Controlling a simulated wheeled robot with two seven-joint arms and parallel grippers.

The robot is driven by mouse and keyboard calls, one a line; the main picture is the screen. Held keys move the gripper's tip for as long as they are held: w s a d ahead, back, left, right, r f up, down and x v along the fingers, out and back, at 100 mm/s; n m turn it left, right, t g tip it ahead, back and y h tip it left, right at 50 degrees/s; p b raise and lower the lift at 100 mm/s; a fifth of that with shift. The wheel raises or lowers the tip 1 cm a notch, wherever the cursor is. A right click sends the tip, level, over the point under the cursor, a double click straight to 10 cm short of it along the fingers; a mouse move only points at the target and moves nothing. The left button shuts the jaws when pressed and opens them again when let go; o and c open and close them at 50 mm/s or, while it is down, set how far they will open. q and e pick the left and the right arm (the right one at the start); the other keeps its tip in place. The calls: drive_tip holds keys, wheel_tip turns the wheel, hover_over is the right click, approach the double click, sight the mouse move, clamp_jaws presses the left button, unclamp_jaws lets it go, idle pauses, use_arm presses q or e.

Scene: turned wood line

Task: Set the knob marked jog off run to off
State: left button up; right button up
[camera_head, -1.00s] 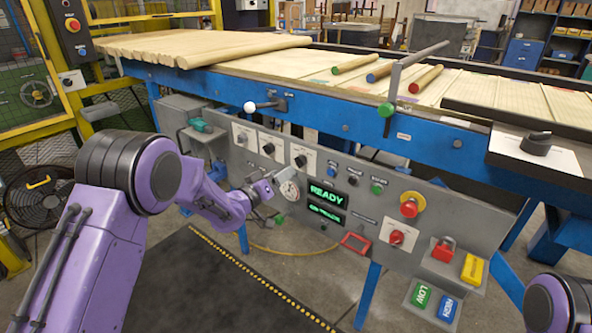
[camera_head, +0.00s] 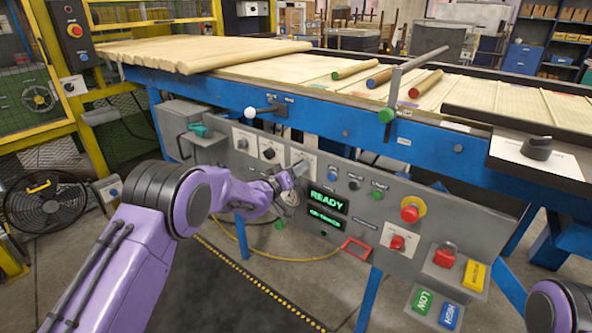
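Three dark knobs on white plates sit in a row at the upper left of the grey control panel (camera_head: 340,257): a left one (camera_head: 243,143), a middle one (camera_head: 268,153) and a right one, whose plate (camera_head: 306,155) shows. The labels are too small to read, so I cannot tell which is marked jog off run. My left gripper (camera_head: 297,171) is in front of the right plate and hides its knob. Contact and finger opening cannot be made out. My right gripper is out of view; only a purple part of that arm shows at the lower right.
A round gauge (camera_head: 290,198) is just below my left gripper. Green displays (camera_head: 325,200) and a red-on-yellow stop button (camera_head: 412,209) are to its right. A white-ball lever (camera_head: 250,112) juts out above.

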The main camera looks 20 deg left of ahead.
use_arm(q)
drive_tip(key=shift+m+b, duration=1.3)
drive_tip(key=shift+m, duration=3.1)
drive_tip(key=o, duration=1)
drive_tip(key=shift+o, duration=0.2)
drive_tip(key=shift+s, duration=0.15)
